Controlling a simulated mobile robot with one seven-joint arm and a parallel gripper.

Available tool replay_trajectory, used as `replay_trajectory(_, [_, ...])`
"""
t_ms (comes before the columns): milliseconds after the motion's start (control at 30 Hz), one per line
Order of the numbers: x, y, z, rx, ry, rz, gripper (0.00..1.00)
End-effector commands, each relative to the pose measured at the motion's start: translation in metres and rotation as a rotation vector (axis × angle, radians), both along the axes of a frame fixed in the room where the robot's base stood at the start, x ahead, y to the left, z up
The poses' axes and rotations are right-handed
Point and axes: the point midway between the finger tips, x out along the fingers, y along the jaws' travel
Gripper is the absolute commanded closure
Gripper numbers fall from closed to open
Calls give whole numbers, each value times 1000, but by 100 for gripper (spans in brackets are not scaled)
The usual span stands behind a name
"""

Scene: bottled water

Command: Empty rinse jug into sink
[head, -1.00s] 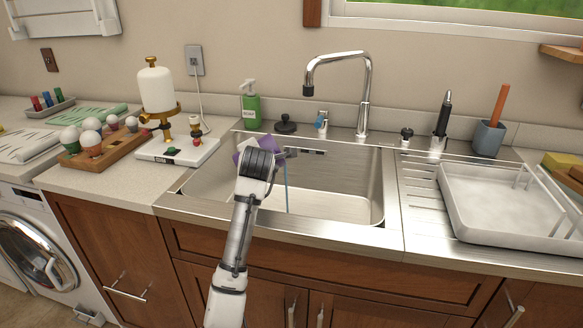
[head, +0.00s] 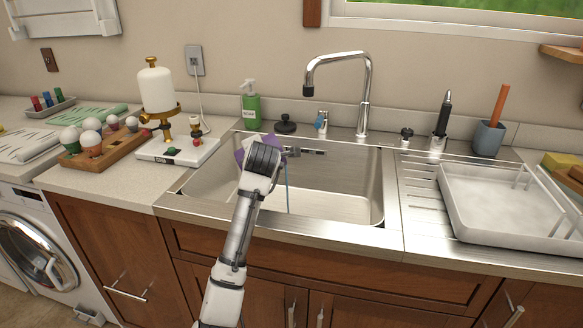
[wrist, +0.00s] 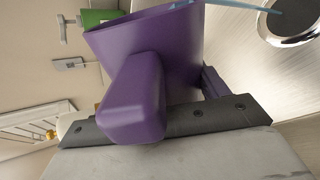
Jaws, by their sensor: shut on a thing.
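The purple rinse jug (head: 270,139) is over the left part of the steel sink (head: 335,208), mostly hidden behind my wrist in the head view. In the wrist view the jug (wrist: 150,42) is tipped, with its handle (wrist: 135,95) towards the camera. My gripper (wrist: 190,118) is shut on the jug at the handle side. A thin blue water stream (head: 287,188) falls from the jug into the sink. The stream also shows at the jug's rim in the wrist view (wrist: 235,5). Water left inside the jug is hidden.
The faucet (head: 366,90) stands behind the sink. A green soap bottle (head: 251,108) and a dark stopper (head: 286,124) stand at the back rim. A white dispenser (head: 156,90) is on the left counter. A white tray (head: 480,232) sits on the right drainboard.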

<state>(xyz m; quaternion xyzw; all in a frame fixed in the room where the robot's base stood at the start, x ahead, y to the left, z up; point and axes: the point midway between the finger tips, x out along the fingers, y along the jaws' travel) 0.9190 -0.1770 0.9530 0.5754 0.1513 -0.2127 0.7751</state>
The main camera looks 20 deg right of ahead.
Motion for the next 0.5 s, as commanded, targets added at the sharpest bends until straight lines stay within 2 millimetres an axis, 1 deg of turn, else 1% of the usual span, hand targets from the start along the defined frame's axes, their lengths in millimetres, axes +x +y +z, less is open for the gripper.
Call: replay_trajectory(500, [0,-5,5,47,-4,0,64])
